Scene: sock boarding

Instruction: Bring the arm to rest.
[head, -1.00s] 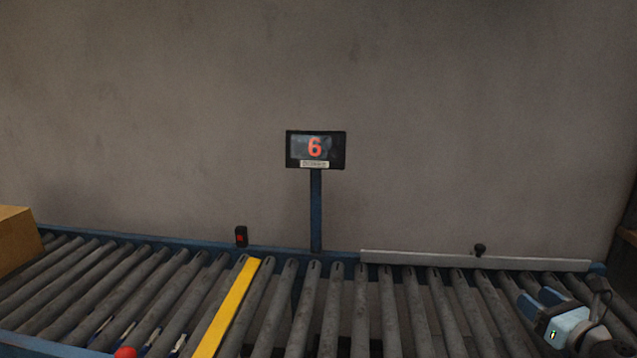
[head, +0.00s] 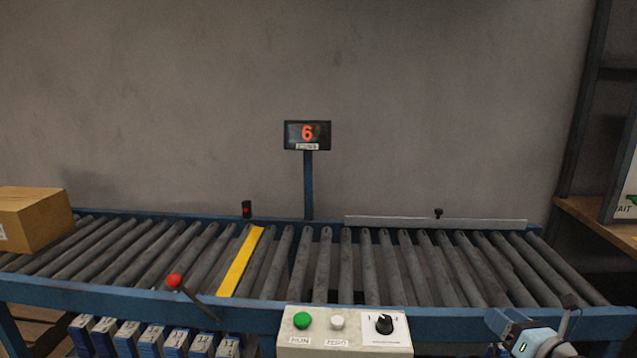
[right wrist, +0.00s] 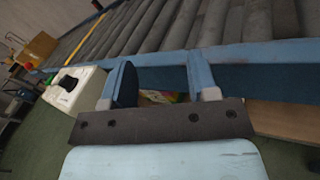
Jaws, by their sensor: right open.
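My right gripper (right wrist: 160,82) shows in the right wrist view with its two blue fingers apart and nothing between them. It is close to the blue side rail of the roller conveyor (head: 420,318). In the head view my right arm's light blue wrist (head: 530,335) is at the lower right, in front of the conveyor's near rail; the fingertips are hard to make out there. My left gripper is not in view.
A cardboard box (head: 35,220) sits at the conveyor's left end. A control box (head: 345,343) with a green button, a white button and a black knob is at the front. A red-knobbed lever (head: 174,281) stands left of it.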

